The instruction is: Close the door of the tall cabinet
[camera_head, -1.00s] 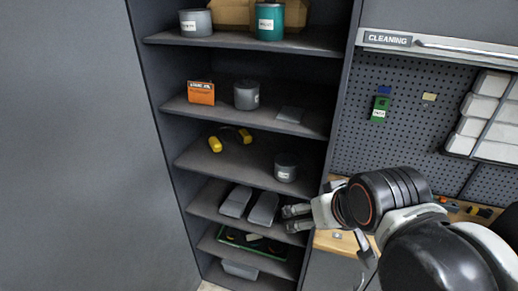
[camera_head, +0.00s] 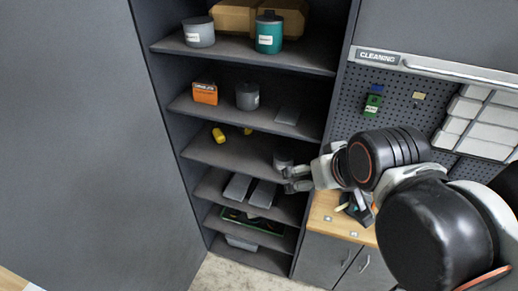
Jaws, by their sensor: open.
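The tall cabinet (camera_head: 345,30) stands open, its shelves facing me. A large flat grey panel (camera_head: 85,140) at the left, beside the shelves, looks like its door, swung open. No handle shows on it. My gripper (camera_head: 288,180) is in front of the lower right shelves, near the cabinet's right edge. Its fingers are apart with nothing between them. It is well to the right of the door and apart from it. The arm comes in from the right.
Shelves hold a teal canister (camera_head: 269,34), grey canisters (camera_head: 198,32), an orange box (camera_head: 205,93) and grey bins (camera_head: 237,187). At the right are a wooden counter (camera_head: 335,222), a pegboard (camera_head: 410,95) and white bins (camera_head: 480,120). Bare floor (camera_head: 235,277) shows below the cabinet.

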